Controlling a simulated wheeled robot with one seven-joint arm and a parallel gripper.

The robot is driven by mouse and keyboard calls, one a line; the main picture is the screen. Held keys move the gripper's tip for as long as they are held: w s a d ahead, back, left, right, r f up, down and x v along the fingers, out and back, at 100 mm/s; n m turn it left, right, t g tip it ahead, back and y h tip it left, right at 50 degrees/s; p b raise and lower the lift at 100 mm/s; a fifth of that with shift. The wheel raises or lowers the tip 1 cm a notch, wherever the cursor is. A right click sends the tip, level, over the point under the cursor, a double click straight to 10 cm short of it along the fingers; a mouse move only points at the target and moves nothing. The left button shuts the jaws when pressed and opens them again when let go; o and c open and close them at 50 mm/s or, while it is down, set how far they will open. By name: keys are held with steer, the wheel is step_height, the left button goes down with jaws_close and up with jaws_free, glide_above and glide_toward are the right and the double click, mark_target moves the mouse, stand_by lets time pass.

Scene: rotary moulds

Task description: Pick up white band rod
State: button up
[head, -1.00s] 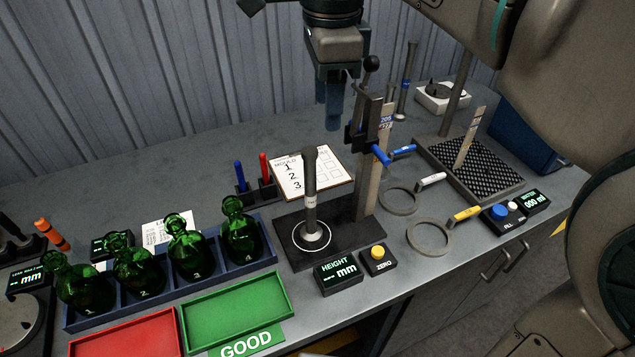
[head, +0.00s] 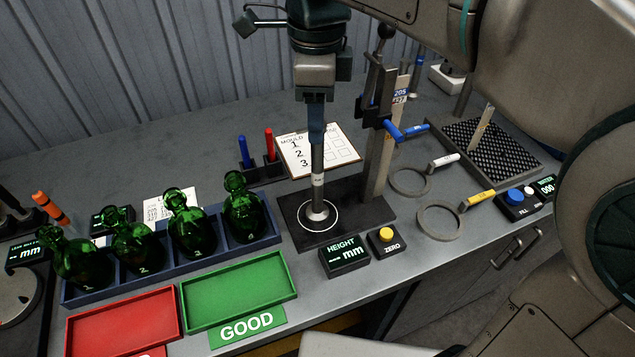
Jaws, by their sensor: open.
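The white band rod (head: 318,192) stands upright on the dark base plate (head: 365,217) of the height gauge, inside a white ring mark. It is a grey metal rod with a pale band around its middle and a wider round foot. My gripper (head: 316,135) points straight down at the rod's upper end. Its blue-tipped fingers are open and cover the rod's top from this side. I cannot tell whether they touch it.
The gauge column (head: 378,150) with its blue-handled slide stands close to the right of the rod. Green bottles (head: 187,225) stand in a rack at left. A green tray (head: 238,290) and red tray (head: 122,322) lie in front. Ring gauges (head: 440,222) lie at right.

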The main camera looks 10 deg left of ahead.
step_height(320, 180, down, 4)
steer(key=shift+s+f, duration=0.1)
steer(key=shift+f, duration=0.15)
steer(key=shift+d, duration=0.1)
steer(key=shift+c, duration=0.3)
jaws_close()
steer(key=shift+r, duration=0.1)
